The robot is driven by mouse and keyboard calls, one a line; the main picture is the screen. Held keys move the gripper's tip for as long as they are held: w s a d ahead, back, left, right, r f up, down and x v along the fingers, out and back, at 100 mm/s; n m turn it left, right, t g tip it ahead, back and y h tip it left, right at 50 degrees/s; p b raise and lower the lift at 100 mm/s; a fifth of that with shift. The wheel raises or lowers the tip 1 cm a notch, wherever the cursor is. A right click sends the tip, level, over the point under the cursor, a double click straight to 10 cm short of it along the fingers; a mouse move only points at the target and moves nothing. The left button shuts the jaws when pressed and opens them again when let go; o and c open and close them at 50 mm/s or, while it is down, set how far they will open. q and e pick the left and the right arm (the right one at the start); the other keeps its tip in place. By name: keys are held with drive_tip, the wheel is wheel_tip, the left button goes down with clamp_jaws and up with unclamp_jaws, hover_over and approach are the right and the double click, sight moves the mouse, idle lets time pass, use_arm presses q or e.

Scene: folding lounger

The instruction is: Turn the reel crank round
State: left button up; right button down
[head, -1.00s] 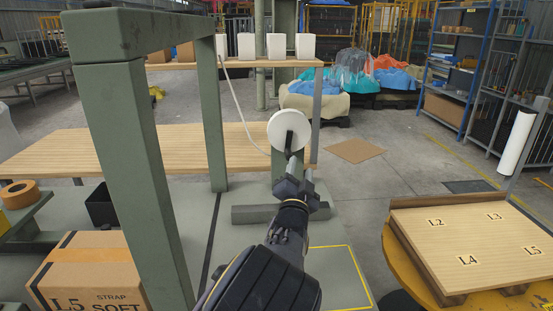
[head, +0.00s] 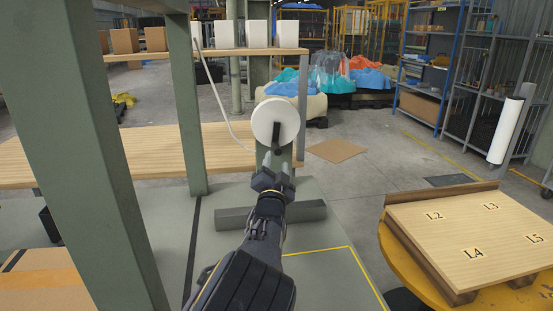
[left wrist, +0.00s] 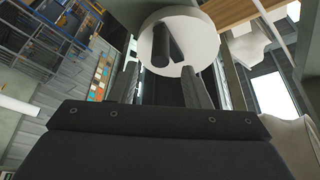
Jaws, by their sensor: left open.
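The reel (head: 275,122) is a white disc on a green post, with a cord running from it up to the left. Its dark crank (head: 276,138) hangs down from the middle of the disc. My left gripper (head: 277,163) is open just below and in front of the reel, its fingers pointing up at the crank. In the left wrist view the reel (left wrist: 196,28) and the dark crank handle (left wrist: 161,46) show beyond the fingers (left wrist: 160,84). The handle looks apart from both fingers. My right gripper is not in view.
A green frame post (head: 88,150) stands close on the left, with a second post (head: 186,105) behind it. A wooden board (head: 480,235) with labels lies on a round yellow table at the right. The floor between is open.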

use_arm(q)
drive_tip(key=shift+x, duration=1.45)
drive_tip(key=shift+c, duration=0.4)
clamp_jaws()
